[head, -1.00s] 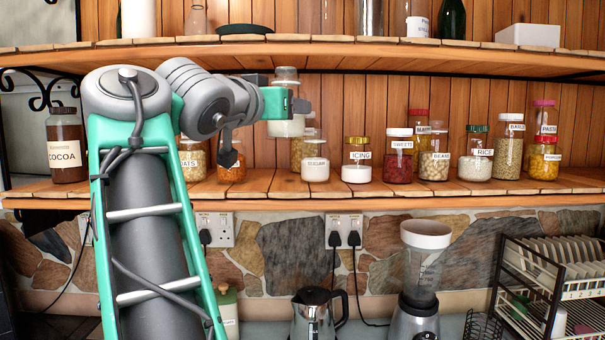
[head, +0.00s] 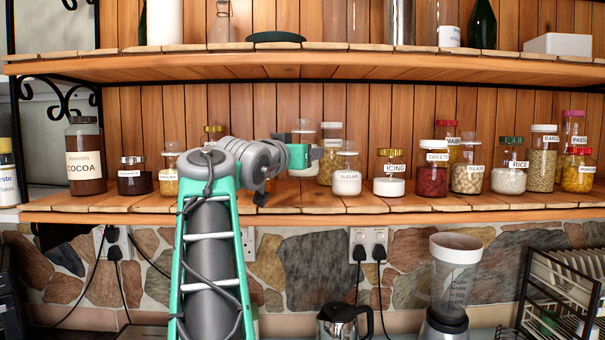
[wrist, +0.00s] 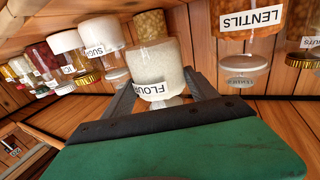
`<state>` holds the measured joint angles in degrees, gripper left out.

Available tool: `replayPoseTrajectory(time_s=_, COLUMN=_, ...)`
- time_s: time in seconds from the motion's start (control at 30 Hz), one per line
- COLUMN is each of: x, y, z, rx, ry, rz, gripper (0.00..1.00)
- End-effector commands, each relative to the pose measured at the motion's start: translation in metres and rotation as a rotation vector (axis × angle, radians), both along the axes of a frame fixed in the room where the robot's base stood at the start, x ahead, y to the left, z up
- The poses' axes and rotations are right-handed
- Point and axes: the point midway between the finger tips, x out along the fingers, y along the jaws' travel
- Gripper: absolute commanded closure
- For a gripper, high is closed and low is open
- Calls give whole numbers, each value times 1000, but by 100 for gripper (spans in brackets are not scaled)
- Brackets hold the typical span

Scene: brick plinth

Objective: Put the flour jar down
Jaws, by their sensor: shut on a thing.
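The flour jar (head: 303,136) is a clear jar with white contents, seen among the back jars on the lower shelf (head: 270,203). My gripper (head: 302,156) is shut on it and hides part of it in the head view. In the wrist view the jar (wrist: 155,68), labelled FLOUR, sits between the two fingers of my gripper (wrist: 160,95). Its base is partly hidden, so I cannot tell whether it touches the shelf boards.
The sugar jar (head: 347,178) stands close on the right, with a tall jar (head: 330,150) behind it. The lentils jar (wrist: 250,35) is close by in the wrist view. The upper shelf (head: 340,67) hangs above. Several jars line the right side.

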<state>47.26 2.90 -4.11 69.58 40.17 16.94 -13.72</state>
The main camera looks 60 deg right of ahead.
Motion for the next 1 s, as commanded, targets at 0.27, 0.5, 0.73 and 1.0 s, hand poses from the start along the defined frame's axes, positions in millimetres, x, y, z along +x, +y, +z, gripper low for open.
replayPoseTrajectory(time_s=0.27, x=4, y=-15, z=-30, rx=-4, ry=0, rz=-1, gripper=100)
replayPoseTrajectory(time_s=0.5, x=4, y=-15, z=-47, rx=-8, ry=-5, rz=-2, gripper=100)
replayPoseTrajectory(time_s=0.73, x=4, y=-15, z=-51, rx=-7, ry=-4, rz=-2, gripper=100)
replayPoseTrajectory(time_s=1.0, x=5, y=-16, z=-52, rx=-1, ry=0, rz=-2, gripper=13)
